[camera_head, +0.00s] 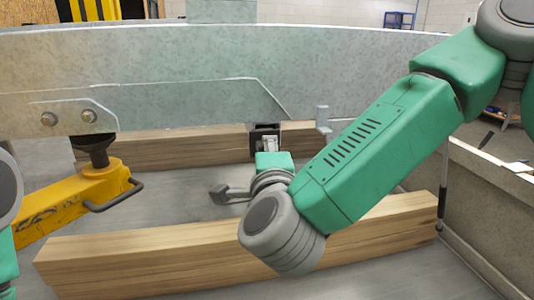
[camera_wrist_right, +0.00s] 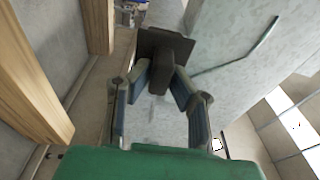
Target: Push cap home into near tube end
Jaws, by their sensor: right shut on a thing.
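My right gripper (camera_wrist_right: 160,84) is shut on the dark cap (camera_wrist_right: 166,48), which has a square plate and a narrower stub between the fingers. In the head view the right gripper (camera_head: 268,146) is small and partly hidden by my wrist, just in front of a dark square (camera_head: 256,128) below the frame rail. I cannot tell there whether that square is the cap's plate or the tube end. In the wrist view the plate hides what lies behind it, so seating of the cap cannot be judged. My left gripper is out of view; only part of that arm shows.
The galvanized frame rail (camera_head: 190,65) spans the head view. Wooden beams lie behind (camera_head: 180,150) and in front (camera_head: 150,258) of my right wrist. A yellow jack (camera_head: 75,200) with a dark handle stands at left. A low wall (camera_head: 490,190) is at right.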

